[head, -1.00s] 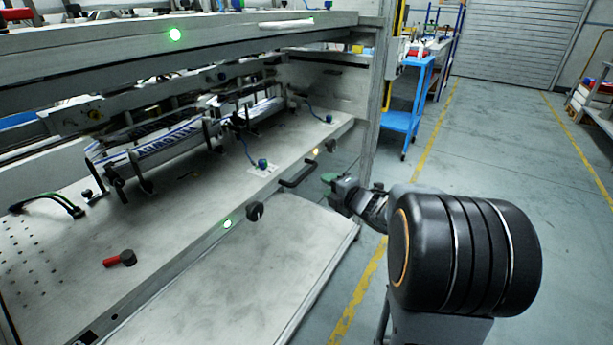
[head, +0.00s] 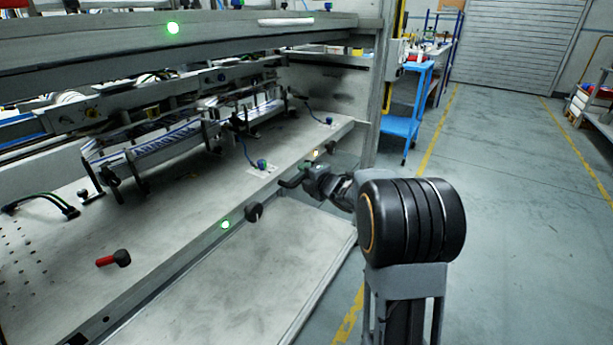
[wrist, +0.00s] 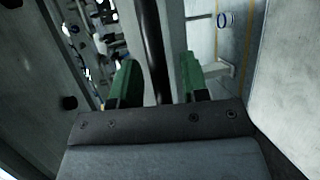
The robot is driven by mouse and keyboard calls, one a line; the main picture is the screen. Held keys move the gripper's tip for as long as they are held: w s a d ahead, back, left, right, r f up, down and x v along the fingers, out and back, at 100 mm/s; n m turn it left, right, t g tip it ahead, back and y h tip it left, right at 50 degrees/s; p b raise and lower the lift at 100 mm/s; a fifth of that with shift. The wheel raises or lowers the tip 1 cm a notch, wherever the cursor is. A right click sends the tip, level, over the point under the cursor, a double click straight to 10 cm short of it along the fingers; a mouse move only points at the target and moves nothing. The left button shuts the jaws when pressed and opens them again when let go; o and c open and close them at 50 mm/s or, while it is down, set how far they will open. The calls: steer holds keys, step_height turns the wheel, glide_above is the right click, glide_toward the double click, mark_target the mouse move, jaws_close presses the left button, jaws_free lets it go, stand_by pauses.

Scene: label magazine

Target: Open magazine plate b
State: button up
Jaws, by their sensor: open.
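A long grey plate (head: 175,215) spans the machine's bay in the head view. A black bar handle (head: 289,183) sits on its front edge, its right end hidden by my gripper. I cannot tell from any marking whether this is plate b. My gripper (head: 309,176) is at the handle. In the wrist view the gripper (wrist: 159,85) has its two green fingers apart. The black handle bar (wrist: 152,45) runs between them, nearer the left finger, and the jaws are not closed on it.
A black knob (head: 253,212) and a lit green button (head: 225,224) are on the front edge left of the handle. A red-and-black lever (head: 114,259) lies further left. A pale lower panel (head: 285,260) is below. Open floor (head: 500,220) lies to the right.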

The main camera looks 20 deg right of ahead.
steer(key=shift+c, duration=0.3)
jaws_close()
